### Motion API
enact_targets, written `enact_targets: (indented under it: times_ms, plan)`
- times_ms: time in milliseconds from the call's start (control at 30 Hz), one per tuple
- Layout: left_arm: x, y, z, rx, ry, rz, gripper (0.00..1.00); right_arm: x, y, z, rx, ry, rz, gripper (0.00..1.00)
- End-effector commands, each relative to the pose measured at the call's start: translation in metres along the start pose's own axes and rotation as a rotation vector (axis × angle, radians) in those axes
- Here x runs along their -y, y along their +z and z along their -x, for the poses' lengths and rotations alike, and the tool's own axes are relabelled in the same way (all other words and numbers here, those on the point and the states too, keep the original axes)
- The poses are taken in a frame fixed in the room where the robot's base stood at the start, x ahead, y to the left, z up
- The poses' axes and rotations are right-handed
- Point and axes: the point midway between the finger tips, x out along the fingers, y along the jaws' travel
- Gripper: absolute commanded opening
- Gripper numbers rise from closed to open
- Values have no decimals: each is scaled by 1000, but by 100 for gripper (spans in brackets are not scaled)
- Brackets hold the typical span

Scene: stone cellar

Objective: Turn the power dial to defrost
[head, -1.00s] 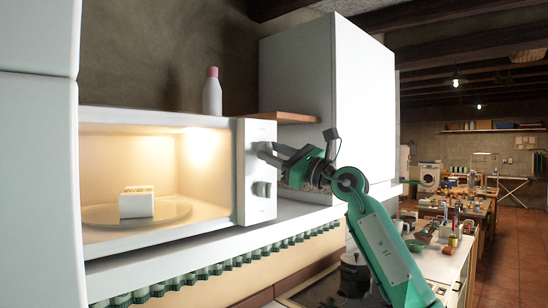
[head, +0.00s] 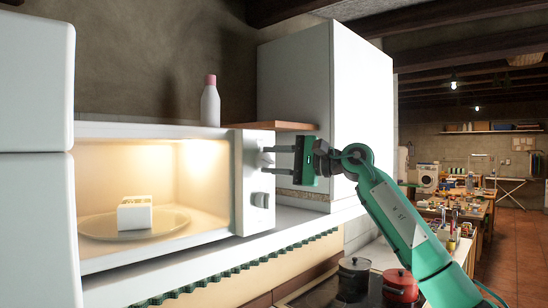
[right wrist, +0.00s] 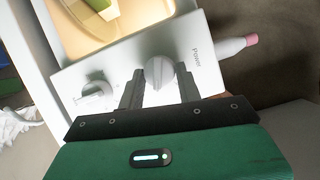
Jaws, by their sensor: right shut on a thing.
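The power dial (right wrist: 160,72) is a white round knob with a raised grip, beside the word "Power" on the microwave's panel. In the head view it is the upper knob (head: 265,158). My right gripper (head: 270,160) reaches it from the right. In the right wrist view its fingers (right wrist: 159,88) stand on either side of the knob, shut on it. The microwave (head: 160,132) shows a lit, open-looking cavity. I cannot read any defrost mark. My left gripper is not in view.
A second knob (head: 261,200) sits below the dial. A white block (head: 135,214) stands on the turntable (head: 95,226). A pink-capped bottle (head: 210,104) is on top of the microwave. A white cabinet (head: 325,100) is behind my right arm. Pots, one red (head: 400,284), stand at lower right.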

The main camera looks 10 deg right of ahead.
Motion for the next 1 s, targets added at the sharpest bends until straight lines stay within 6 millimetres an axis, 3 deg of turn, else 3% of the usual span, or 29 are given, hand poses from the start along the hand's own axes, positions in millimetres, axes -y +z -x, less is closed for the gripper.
enact_targets:
  times_ms: [600,1000]
  plan:
    - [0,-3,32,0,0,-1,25,6,3,-1,-38,231,528,12]
    - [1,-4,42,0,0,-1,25,6,4,-2,-54,332,761,12]
